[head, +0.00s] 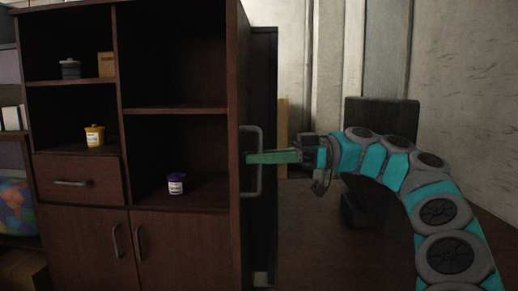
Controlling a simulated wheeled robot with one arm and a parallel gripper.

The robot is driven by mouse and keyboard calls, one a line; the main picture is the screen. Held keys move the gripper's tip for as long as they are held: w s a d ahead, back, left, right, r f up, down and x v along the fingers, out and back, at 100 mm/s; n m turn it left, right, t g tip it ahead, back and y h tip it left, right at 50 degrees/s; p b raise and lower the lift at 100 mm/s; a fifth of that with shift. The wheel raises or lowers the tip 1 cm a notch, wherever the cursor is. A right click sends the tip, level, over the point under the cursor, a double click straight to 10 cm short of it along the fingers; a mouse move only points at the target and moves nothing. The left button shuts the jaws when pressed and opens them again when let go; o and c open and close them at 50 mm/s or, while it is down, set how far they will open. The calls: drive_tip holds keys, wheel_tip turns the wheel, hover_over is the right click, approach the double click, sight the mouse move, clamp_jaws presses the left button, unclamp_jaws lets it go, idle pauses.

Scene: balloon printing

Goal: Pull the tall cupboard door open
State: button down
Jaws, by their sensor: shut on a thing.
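The tall cupboard door (238,75) shows in the head view as a narrow brown panel, seen at a steep angle, at the right side of the cupboard. Its long vertical metal handle (258,184) stands out at mid height. My gripper (254,158) reaches in from the right with its green fingers level and is shut on the handle. The fingers cover part of the handle's bar. A dark upright panel (265,90) stands just behind and to the right of the door; I cannot tell how far the door is open.
Open shelves to the left hold a purple-lidded jar (176,184), a yellow jar (95,136), a dark pot (70,69) and a small box (106,64). A drawer (78,181) and lower doors (185,250) are below. A dark object (385,110) stands behind my arm.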

drive_tip(key=shift+r, duration=0.1)
drive_tip(key=c, duration=1.2)
unclamp_jaws()
drive_tip(key=shift+o, duration=0.2)
